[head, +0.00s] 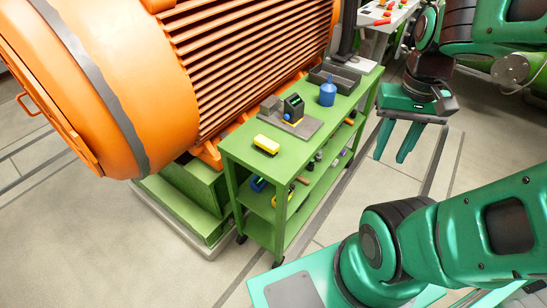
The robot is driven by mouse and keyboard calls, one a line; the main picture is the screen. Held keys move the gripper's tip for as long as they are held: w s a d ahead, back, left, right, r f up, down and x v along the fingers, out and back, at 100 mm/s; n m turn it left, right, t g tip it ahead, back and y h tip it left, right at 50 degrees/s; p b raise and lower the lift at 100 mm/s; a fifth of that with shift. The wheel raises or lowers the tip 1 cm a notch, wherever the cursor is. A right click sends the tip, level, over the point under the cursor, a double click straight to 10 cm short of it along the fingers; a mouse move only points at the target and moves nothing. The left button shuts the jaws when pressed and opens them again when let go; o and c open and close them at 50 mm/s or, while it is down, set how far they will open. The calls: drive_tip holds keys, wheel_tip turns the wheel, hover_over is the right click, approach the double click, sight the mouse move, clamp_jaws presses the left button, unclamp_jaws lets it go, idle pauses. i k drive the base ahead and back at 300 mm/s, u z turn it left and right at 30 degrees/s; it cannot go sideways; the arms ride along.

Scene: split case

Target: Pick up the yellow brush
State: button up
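The yellow brush (266,143) appears to be the small yellow block with pale bristles or edge along its lower side. It lies on the top of the green cart (237,151), near the cart's front left end. My gripper (393,144) hangs to the right of the cart, apart from it, with its fingers pointing down. The two fingers are spread with a gap between them, and nothing shows in the gap. The brush is in full view and nothing touches it.
A grey plate with a dark device (293,108), a blue container (328,92) and a grey tray (337,79) stand farther back on the cart top. Tools lie on its lower shelf. A large orange machine (210,60) rises close behind the cart.

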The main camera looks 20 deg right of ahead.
sight(262, 142)
drive_tip(key=z, duration=1.65)
drive_tip(key=k, duration=1.35)
drive_tip(key=u, duration=1.55)
drive_tip(key=i, duration=1)
drive_tip(key=z, duration=0.1)
